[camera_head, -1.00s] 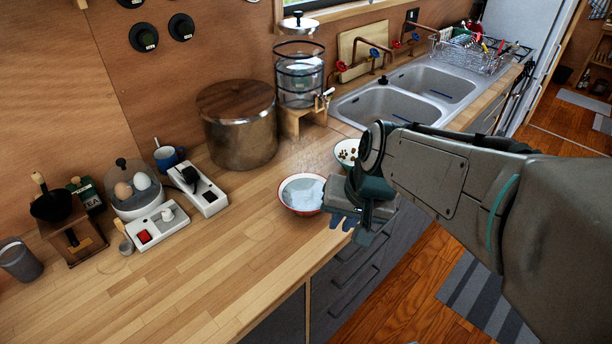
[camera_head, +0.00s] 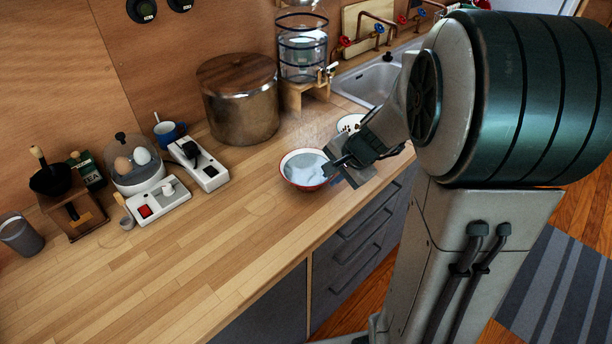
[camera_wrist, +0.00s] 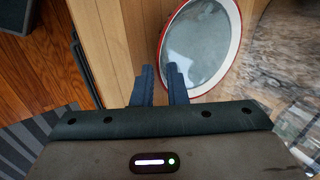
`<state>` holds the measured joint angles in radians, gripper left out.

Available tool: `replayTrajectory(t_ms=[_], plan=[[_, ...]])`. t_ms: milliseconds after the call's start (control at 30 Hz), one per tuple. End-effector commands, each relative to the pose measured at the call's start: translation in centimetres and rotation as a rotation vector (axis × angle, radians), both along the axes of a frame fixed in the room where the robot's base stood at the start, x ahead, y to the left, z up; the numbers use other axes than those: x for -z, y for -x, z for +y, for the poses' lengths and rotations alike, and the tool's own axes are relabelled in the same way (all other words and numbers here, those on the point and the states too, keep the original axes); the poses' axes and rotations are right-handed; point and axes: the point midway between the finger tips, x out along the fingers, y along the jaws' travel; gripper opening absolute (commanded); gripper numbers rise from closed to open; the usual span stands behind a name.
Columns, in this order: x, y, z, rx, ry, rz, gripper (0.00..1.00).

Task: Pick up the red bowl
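The red bowl (camera_head: 296,178), red outside and at the rim with a pale blue-grey inside, stands on the wooden counter near its front edge. My gripper (camera_head: 338,165) is at the bowl's right side in the head view. In the wrist view the bowl (camera_wrist: 200,45) is at the upper middle. The two blue fingers of my gripper (camera_wrist: 160,68) are apart, one overlapping the bowl's inside and the other outside the rim. Nothing is clamped between them. Whether a finger touches the rim is unclear.
A second bowl (camera_head: 349,122) with small dark bits stands just behind my gripper, partly hidden. A large metal pot (camera_head: 240,112) with a wooden lid is behind the red bowl. The front left counter is clear.

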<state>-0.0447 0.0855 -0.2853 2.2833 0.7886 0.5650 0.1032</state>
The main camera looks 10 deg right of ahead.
Motion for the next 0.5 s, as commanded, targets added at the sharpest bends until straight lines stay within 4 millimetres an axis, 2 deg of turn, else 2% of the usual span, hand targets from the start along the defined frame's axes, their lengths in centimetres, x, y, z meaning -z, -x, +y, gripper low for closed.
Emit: replayTrajectory(t_ms=[133,300,500], plan=[[1.2,-0.4,0.3,-0.001,0.000,0.003,0.13],[3.7,-1.5,1.0,0.000,0.000,0.004,0.13],[5.0,-2.3,1.5,0.001,0.000,0.000,0.13]])
